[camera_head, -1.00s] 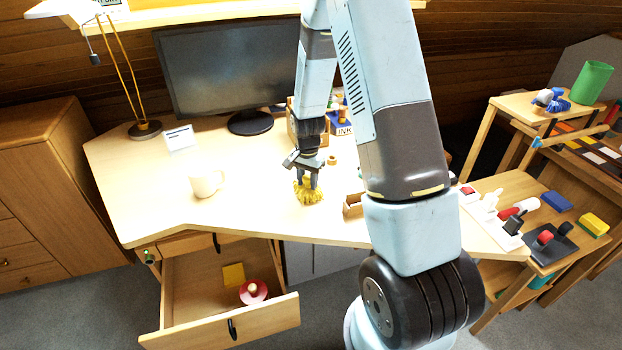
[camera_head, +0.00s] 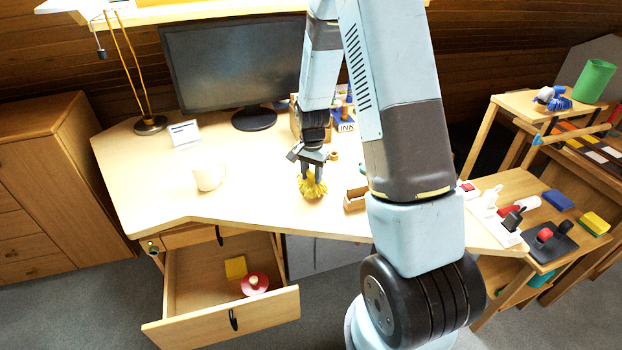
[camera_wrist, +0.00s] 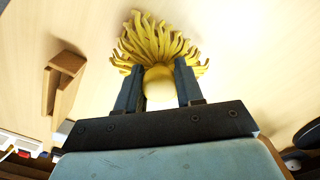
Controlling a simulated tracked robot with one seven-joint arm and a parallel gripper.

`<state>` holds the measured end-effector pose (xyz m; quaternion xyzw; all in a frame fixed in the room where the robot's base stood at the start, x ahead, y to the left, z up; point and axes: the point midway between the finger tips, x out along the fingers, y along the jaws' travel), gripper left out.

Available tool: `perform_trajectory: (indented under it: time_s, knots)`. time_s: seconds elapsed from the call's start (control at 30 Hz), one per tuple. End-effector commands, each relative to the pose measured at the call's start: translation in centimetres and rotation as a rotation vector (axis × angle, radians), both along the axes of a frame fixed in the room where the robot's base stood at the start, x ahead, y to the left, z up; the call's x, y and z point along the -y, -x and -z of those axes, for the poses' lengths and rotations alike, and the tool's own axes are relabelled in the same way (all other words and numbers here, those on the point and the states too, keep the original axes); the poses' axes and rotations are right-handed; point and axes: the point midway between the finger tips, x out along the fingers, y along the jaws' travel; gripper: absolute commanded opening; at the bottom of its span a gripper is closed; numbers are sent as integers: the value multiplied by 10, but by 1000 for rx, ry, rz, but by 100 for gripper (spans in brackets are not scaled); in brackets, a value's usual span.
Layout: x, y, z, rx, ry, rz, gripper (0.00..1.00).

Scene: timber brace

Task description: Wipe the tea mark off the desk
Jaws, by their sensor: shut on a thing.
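My gripper (camera_head: 313,169) is shut on a yellow, many-stranded mop-like wiper (camera_head: 312,187) over the middle of the desk (camera_head: 260,205). In the wrist view the wiper (camera_wrist: 158,50) spreads its strands beyond the two fingers (camera_wrist: 160,88), with its pale handle end between them. The strands are at or close to the desk top; I cannot tell whether they touch it. No tea mark shows on the visible desk top; the wiper and gripper hide the patch beneath them.
A white mug (camera_head: 208,177) stands left of my gripper. A small wooden box (camera_head: 356,199) lies close on the right. A monitor (camera_head: 232,65), lamp (camera_head: 150,125) and ink box (camera_head: 346,122) are behind. The drawer (camera_head: 262,306) is open in front.

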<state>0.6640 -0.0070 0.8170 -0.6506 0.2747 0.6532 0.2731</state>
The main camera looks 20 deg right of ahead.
Motion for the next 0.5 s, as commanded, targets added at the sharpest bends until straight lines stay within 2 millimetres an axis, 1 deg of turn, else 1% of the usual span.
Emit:
perform_trajectory:
  time_s: [0.03, 0.5]
  knots:
    - [-1, -1, -6, 4, 0, -2, 3]
    - [-1, 0, -47, 2, -1, -2, 3]
